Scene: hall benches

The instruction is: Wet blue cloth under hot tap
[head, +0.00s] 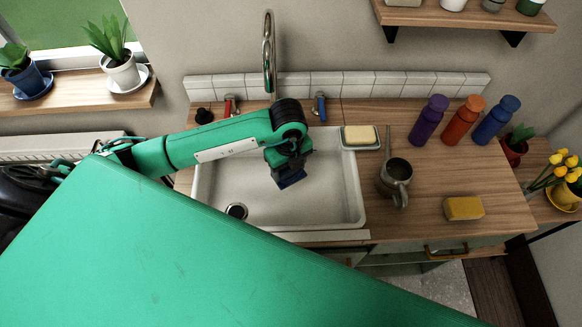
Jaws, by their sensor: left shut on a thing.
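My left gripper (283,165) reaches in from the left over the white sink (340,190) and points down. It is shut on a small dark blue cloth (292,180), which hangs above the basin; the fingers are mostly hidden by the wrist. The tall chrome tap (269,55) stands behind the sink, with its lower part close behind my arm. I see no water running. The red-marked hot handle (231,104) is left of the tap, and the blue-marked cold handle (320,104) is right of it. My right gripper is out of view.
A soap dish with a yellow bar (361,134) sits at the sink's right edge. A grey mug (397,172), a yellow sponge (463,208) and purple (428,120), orange (464,121) and blue (496,120) bottles stand on the wooden counter. The drain (236,211) is uncovered.

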